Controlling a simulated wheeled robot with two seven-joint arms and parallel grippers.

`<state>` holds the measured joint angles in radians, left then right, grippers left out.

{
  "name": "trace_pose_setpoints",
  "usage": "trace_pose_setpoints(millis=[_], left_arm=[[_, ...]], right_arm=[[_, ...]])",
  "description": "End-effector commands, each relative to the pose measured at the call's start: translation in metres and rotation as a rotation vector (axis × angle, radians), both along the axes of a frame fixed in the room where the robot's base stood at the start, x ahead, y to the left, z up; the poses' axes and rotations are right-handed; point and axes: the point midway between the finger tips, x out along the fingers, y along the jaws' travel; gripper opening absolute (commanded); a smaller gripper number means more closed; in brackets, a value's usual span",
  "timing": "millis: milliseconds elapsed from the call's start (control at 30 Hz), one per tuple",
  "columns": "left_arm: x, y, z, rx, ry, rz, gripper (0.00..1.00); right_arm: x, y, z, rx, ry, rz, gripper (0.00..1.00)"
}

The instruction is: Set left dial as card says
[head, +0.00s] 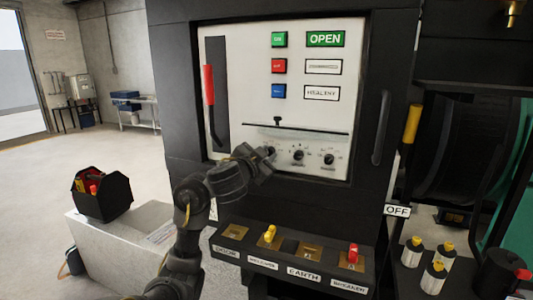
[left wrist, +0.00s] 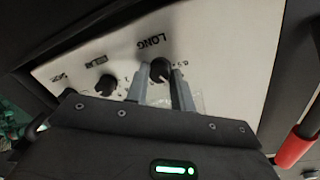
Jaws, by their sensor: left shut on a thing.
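My left gripper (head: 270,153) reaches the lower left of the white panel in the head view. In the left wrist view its two grey fingers (left wrist: 161,88) are closed on the sides of a black dial (left wrist: 160,69), the left one of the row. Lettering reading LONG appears turned over beside it. Its pointer setting is not clear to me. My right gripper is out of view.
A red lever (head: 209,85) stands left on the panel, close to my gripper. Green, red and blue buttons (head: 279,65) sit above. Below, a sloped ledge (head: 290,262) carries yellow and red toggles. An open black toolbox (head: 102,197) stands on the block.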

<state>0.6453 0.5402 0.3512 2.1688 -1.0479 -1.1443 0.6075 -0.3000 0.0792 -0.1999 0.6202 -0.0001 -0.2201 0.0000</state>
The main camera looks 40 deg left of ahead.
Motion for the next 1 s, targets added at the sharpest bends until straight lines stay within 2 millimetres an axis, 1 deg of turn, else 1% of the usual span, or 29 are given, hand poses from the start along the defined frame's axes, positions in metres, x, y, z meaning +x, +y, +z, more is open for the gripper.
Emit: trace_pose_setpoints(millis=[100, 500, 733, 1000], left_arm=[[0.0, 0.0, 0.002, 0.091, 0.033, 0.0, 0.01], [0.0, -0.001, 0.001, 0.362, 0.127, 0.0, 0.01], [0.0, -0.001, 0.001, 0.45, 0.158, -0.001, 0.01], [0.0, -0.001, 0.0, 0.485, 0.17, -0.001, 0.01]], right_arm=[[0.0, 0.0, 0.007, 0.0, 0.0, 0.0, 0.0], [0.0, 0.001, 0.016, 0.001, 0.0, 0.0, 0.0], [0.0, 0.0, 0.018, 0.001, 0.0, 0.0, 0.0], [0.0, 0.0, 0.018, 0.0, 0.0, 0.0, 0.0]])
